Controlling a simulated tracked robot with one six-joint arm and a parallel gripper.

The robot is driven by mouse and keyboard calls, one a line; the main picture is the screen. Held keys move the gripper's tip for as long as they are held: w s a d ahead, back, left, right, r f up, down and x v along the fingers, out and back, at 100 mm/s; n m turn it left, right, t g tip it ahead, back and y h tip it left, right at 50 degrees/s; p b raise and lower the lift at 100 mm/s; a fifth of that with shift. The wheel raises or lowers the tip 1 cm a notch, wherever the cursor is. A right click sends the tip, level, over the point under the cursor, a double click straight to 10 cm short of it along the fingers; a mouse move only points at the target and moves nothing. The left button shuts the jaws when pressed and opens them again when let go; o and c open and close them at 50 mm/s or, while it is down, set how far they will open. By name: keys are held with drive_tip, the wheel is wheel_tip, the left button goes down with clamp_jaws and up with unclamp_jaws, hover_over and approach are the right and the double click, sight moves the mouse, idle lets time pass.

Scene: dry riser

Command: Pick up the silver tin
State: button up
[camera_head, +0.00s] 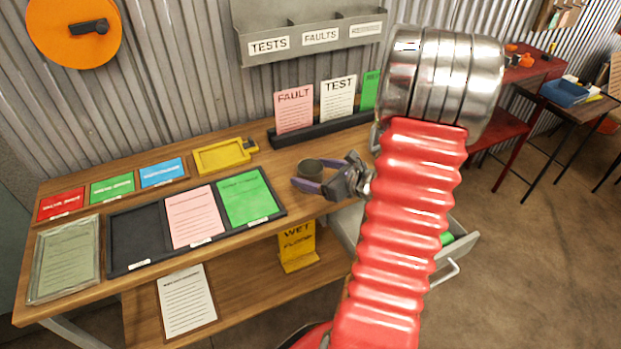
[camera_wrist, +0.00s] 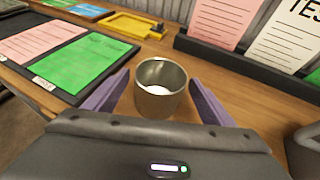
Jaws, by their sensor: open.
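The silver tin (camera_wrist: 160,101) stands upright on the wooden bench top in the wrist view, its open mouth facing up, with something white inside at the bottom. In the head view the tin (camera_head: 311,168) shows as a small dark-topped cylinder, partly hidden by my gripper. My gripper (camera_head: 320,176) is open, its purple fingers low over the bench. In the wrist view my gripper (camera_wrist: 160,92) has one finger on each side of the tin, with visible gaps. I cannot tell whether either finger touches it.
A black tray (camera_head: 128,262) with pink and green cards lies left of the tin. A yellow tray (camera_head: 222,157) lies behind left. A black card rack (camera_head: 330,126) with FAULT and TEST cards stands behind. An open grey drawer (camera_head: 462,240) juts out below the bench at right.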

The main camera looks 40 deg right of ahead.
drive_tip(key=shift+w+f, duration=0.25)
drive_tip(key=shift+w, duration=0.35)
drive_tip(key=shift+c, duration=0.6)
drive_tip(key=c, duration=1)
